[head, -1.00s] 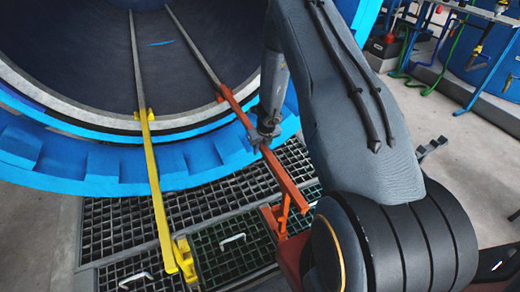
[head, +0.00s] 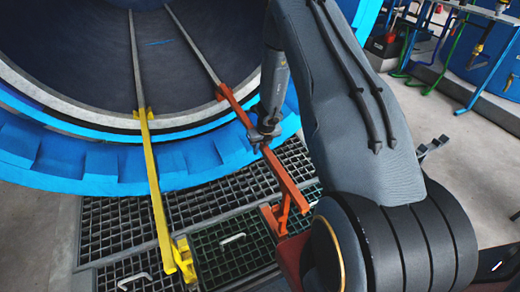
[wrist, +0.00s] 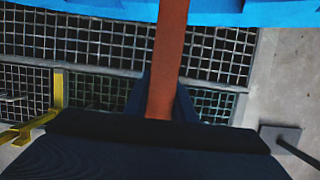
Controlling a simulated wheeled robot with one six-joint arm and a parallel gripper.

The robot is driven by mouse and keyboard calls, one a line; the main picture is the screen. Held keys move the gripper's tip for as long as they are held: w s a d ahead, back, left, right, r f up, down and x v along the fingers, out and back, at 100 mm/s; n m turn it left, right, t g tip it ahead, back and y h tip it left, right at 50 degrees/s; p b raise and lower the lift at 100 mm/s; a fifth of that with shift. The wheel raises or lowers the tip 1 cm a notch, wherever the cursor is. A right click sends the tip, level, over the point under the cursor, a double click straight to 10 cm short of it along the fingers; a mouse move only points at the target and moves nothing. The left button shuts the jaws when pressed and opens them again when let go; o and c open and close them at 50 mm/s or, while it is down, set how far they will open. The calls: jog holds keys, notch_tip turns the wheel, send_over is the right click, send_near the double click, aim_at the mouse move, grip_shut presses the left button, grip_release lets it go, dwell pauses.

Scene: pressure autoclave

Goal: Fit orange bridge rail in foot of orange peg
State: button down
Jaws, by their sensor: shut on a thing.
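The orange bridge rail (head: 282,172) runs from the vessel mouth outward over the floor grating. Its far end lies at the grey track inside the vessel rim. My gripper (head: 262,138) is shut on the rail around its middle. In the wrist view the orange rail (wrist: 167,60) passes between the dark fingers of my gripper (wrist: 160,105). The orange peg (head: 284,214) stands on the grating below the rail's near end. The near end looks close to the peg. I cannot tell whether it sits in the peg's foot.
A yellow rail (head: 158,205) bridges from the vessel to a yellow peg (head: 183,256) on the left. The blue vessel rim (head: 100,165) curves behind both rails. White handles (head: 232,238) lie on the grating. Blue stands with hoses are at the upper right.

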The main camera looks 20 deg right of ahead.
jog(key=shift+f+b, duration=0.3)
jog(key=shift+b, duration=0.15)
jog(key=c, duration=1.4)
grip_release()
jog(key=p+v, duration=0.3)
jog(key=v, duration=0.5)
jog(key=s+a+r+n+y+p, duration=0.1)
jog(key=s+a+r+n+p, duration=0.2)
jog(key=r+n, duration=0.4)
jog(key=s+a+r+n+p, duration=0.1)
jog(key=s+a+r+n, duration=0.35)
jog(key=r, duration=0.35)
jog(key=s+a+r+n+y+p, duration=0.1)
jog(key=s+a+r+n+p, duration=0.15)
jog(key=a+r+n, duration=0.45)
jog(key=s+r+n+g+h+p, duration=0.1)
jog(key=s+r+n+p, duration=0.1)
jog(key=s+r+n, duration=0.6)
jog(key=s+r+n+g+h+p, duration=0.1)
jog(key=s+r+n+g+p, duration=0.1)
jog(key=s+r+n, duration=0.6)
jog(key=s+n+p, duration=0.1)
jog(key=s, duration=0.5)
jog(key=shift+s+g, duration=0.15)
jog(key=shift+g, duration=0.15)
